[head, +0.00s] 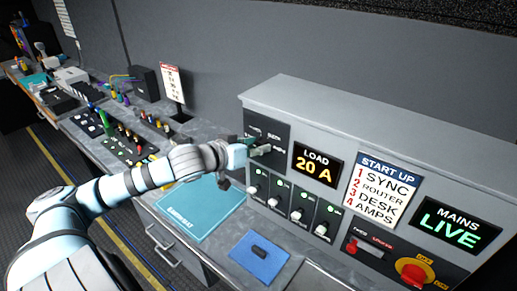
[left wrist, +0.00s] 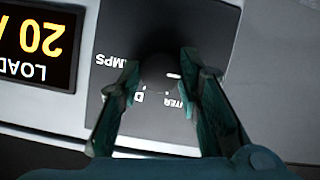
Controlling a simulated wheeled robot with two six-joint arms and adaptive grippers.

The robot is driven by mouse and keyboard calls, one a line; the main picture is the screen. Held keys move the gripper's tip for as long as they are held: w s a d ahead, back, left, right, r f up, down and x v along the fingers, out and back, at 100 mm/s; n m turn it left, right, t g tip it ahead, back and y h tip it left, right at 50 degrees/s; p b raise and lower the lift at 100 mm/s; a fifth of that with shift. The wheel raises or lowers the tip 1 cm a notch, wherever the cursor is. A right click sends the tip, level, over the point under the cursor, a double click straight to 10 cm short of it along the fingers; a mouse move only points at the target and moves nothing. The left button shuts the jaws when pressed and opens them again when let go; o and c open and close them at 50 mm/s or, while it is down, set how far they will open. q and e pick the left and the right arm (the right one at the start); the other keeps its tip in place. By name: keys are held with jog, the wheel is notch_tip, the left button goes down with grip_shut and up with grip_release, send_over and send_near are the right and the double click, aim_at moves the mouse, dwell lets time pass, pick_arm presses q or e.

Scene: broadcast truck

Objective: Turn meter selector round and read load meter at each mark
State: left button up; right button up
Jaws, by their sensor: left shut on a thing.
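My left gripper (head: 259,147) reaches the dark selector panel (head: 281,162) at the left end of the grey console. In the left wrist view my left gripper (left wrist: 161,76) has its two teal fingers on either side of the dark round meter selector (left wrist: 157,72), shut on it. A short white line shows on the knob near the right finger. Upside-down labels around it are partly covered; "MPS", "D" and "UTER" show. The load meter (head: 317,166) reads 20 A in yellow; it also shows in the left wrist view (left wrist: 36,40), upside down and cut off. My right gripper is out of view.
A START UP card (head: 384,190) lists SYNC, ROUTER, DESK, AMPS. The mains display (head: 455,226) reads LIVE. Several breaker switches (head: 297,214) sit below the selector, a red rotary switch (head: 413,272) at lower right. Teal (head: 200,207) and blue (head: 259,262) mats lie on the counter.

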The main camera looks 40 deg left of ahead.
pick_arm(q)
jog(key=shift+f, duration=0.1)
jog(key=o, duration=1.1)
jog(key=shift+o, duration=0.2)
notch_tip(320, 180, up, 10)
jog(key=shift+r, duration=0.1)
